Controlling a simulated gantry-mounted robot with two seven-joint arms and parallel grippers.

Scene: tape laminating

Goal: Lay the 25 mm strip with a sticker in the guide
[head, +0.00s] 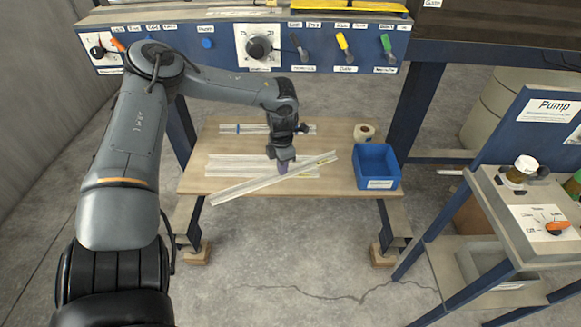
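My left gripper (283,168) reaches down over the low wooden table and is shut on a long pale strip (245,187) near its middle. The strip lies slanted in the picture, its left end lower and toward the table's front edge, its right end higher. Further back is another pale strip group with a blue mark (238,128). I cannot tell which piece is the guide. My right gripper is not in view.
A blue bin (377,167) stands at the table's right end, with a tape roll (364,132) behind it. The wooden table (340,184) has bare room at its front right. A panel with knobs (205,58) runs above. A pump stand (545,200) is at right.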

